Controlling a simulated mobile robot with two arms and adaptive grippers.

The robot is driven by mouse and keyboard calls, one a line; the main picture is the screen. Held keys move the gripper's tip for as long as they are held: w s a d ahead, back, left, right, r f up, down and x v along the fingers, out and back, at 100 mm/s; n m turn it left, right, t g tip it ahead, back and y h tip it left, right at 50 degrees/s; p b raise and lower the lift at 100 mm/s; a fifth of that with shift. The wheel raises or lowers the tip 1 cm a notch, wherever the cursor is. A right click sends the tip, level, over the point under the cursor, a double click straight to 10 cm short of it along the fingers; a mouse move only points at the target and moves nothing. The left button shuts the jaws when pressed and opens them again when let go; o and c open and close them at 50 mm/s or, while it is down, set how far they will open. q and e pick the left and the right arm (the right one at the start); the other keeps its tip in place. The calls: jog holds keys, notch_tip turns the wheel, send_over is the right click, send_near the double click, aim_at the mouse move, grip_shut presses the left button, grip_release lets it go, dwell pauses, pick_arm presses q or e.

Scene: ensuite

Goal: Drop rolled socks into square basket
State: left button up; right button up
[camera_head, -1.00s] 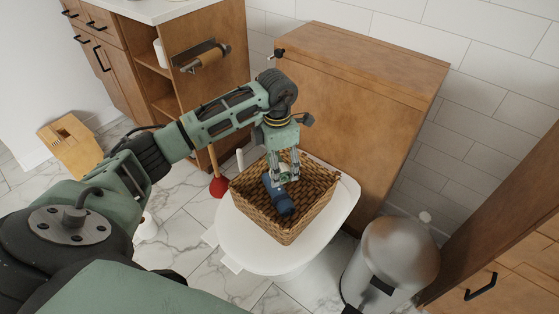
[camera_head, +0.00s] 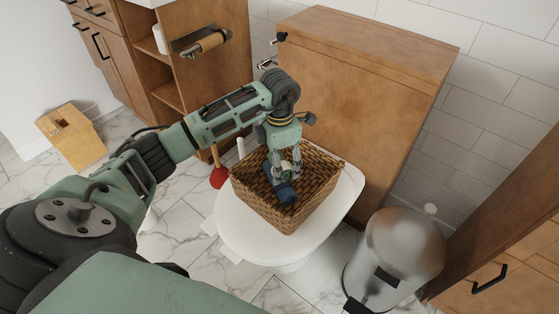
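The square basket (camera_head: 262,205) is brown and woven and stands on the white toilet lid. The rolled socks (camera_head: 286,196) are a dark blue bundle inside the basket's walls. My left gripper (camera_head: 286,177) points down into the basket from above, with its fingers around the socks, and appears shut on them. The fingers partly cover the socks, and whether the socks touch the basket floor is hidden. My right gripper is not in view.
The toilet lid (camera_head: 245,240) shows around the basket. A wooden panel (camera_head: 350,100) rises behind it. A metal pedal bin (camera_head: 400,255) stands at right, and a red plunger (camera_head: 218,177) is at left. A wooden cabinet (camera_head: 520,230) borders the right side.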

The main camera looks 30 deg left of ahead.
pick_arm(q)
jog(key=shift+f, duration=0.1)
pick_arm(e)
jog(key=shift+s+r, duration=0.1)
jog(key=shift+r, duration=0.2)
pick_arm(q)
jog(key=o, duration=1.2)
jog(key=shift+o, duration=0.2)
notch_tip(320, 180, up, 12)
